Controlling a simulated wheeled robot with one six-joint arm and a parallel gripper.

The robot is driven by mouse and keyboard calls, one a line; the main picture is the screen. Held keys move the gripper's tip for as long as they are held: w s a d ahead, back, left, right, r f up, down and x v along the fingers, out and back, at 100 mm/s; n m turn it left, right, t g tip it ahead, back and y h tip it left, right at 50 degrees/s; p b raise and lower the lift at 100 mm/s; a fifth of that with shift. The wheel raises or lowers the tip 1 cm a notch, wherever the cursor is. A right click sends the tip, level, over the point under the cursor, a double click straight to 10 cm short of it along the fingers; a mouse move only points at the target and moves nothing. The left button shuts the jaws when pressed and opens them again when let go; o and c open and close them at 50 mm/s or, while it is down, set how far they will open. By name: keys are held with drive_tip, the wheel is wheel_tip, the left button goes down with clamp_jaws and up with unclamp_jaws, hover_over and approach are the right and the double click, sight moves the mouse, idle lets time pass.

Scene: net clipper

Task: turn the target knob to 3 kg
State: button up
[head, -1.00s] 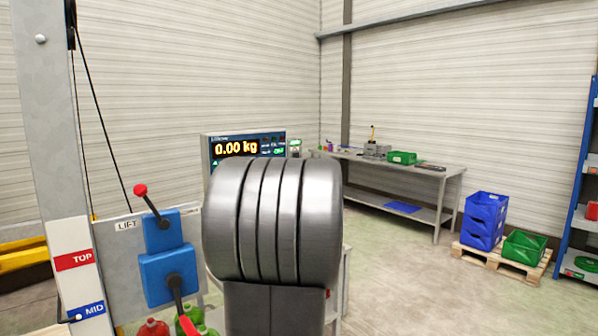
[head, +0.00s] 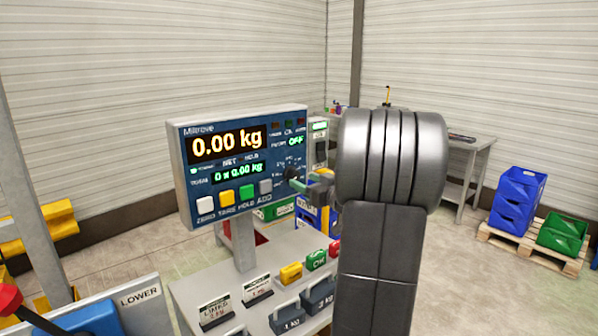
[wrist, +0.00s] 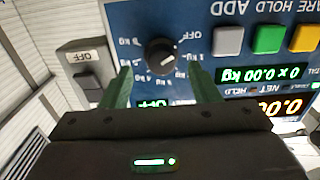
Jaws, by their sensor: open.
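The black target knob (wrist: 160,56) sits on the blue scale panel, with a ring of kg marks and OFF around it. The wrist view shows it upside down. It also shows in the head view (head: 291,173), at the panel's right side. The green target readout (head: 295,140) says OFF. My gripper (wrist: 163,78) is open and empty, its two green fingers to either side, pointing at the knob. The knob shows between and just beyond the fingertips, with no visible contact. In the head view my gripper (head: 312,182) is just right of the knob.
The main display (head: 227,144) reads 0.00 kg. Square buttons (head: 226,198) line the panel's lower edge. A grey switch box (wrist: 88,72) marked OFF stands beside the panel. Weights (head: 303,304) and small coloured blocks (head: 291,272) lie on the bench below.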

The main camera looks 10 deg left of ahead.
sight(297, 177)
drive_tip(key=shift+p+x, duration=0.55)
drive_tip(key=shift+x, duration=1.5)
drive_tip(key=shift+r, duration=0.1)
drive_tip(key=shift+c, duration=0.5)
drive_tip(key=shift+s, duration=0.1)
drive_tip(key=c, duration=0.9)
